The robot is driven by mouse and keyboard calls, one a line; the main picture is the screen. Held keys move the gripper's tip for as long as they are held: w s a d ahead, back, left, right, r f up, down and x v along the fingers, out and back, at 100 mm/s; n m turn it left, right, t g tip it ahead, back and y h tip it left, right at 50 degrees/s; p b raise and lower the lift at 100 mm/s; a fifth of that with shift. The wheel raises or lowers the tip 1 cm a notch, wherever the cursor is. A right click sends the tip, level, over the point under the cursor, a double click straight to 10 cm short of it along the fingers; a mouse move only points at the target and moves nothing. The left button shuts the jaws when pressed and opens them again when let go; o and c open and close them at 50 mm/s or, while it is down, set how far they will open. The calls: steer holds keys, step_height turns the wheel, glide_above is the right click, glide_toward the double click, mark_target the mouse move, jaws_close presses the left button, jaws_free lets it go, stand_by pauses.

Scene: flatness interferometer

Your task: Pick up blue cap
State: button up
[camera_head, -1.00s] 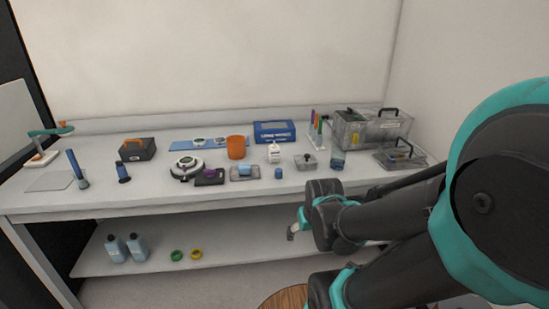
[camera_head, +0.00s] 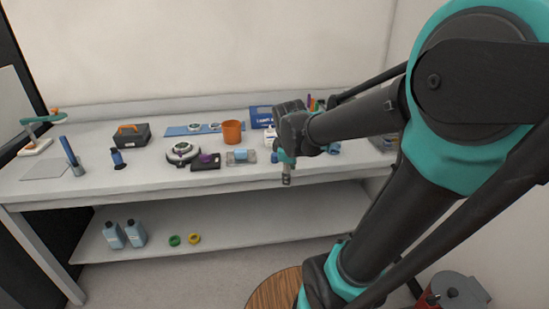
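The blue cap (camera_head: 274,157) is a small blue cylinder standing near the front edge of the white bench, just right of a clear tray with a light blue block. Its right side is close to or partly behind my gripper in this view. My gripper (camera_head: 286,181) points down at the bench's front edge, slightly right of the cap and nearer the camera. It appears apart from the cap. Its fingers are too small to show whether they are open or shut.
The clear tray (camera_head: 241,157), a purple-topped dark block (camera_head: 206,161) and a round white instrument (camera_head: 182,153) stand left of the cap. An orange cup (camera_head: 232,132) stands behind. My arm hides much of the bench's right side. A wooden stool (camera_head: 274,290) stands in front.

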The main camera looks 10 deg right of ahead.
steer(key=w+a+r+n, duration=0.3)
steer(key=w+r+n, duration=0.4)
steer(key=n, duration=0.1)
steer(key=n+h, duration=0.2)
steer(key=n, duration=0.6)
glide_toward(275, 154)
steer(key=x, duration=0.4)
steer(key=shift+s+f, duration=0.25)
steer(key=shift+x, duration=2.4)
steer(key=shift+w, duration=0.2)
steer(key=shift+r, duration=0.1)
steer(key=c, duration=0.8)
